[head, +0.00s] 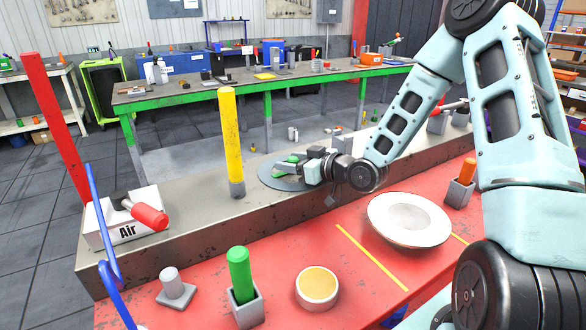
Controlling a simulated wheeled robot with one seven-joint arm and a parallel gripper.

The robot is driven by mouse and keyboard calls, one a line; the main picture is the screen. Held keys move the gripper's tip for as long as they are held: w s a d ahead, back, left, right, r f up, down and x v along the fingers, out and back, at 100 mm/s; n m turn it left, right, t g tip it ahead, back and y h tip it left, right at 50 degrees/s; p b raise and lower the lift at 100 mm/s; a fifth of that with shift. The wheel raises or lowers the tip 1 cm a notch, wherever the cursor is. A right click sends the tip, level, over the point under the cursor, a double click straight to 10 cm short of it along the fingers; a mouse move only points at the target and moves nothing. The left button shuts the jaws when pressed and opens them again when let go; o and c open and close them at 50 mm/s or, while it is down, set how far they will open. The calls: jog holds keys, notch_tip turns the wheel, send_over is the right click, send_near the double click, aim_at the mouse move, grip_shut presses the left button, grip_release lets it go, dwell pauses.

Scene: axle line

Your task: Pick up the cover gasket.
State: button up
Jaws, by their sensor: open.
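A flat, round, blue-grey disc (272,181), which looks like the cover gasket, lies on the long grey metal ledge behind the red table. My gripper (287,166) is at the disc, its fingers over the disc's middle and right side. The gripper is open. A small green thing (292,159) shows at the fingers; I cannot tell what it is. The gripper and wrist hide the disc's right part. I cannot tell whether the fingers touch the disc.
A yellow post (232,140) stands left of the disc. On the red table (215,275) are a white dish-shaped part (409,219), a yellow-topped round part (317,287) and a green-handled tool in a holder (240,275). An Air box (125,232) stands at left.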

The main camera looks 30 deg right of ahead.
jog(key=c, duration=1.1)
jog(key=shift+o, duration=0.2)
jog(key=shift+r, duration=0.1)
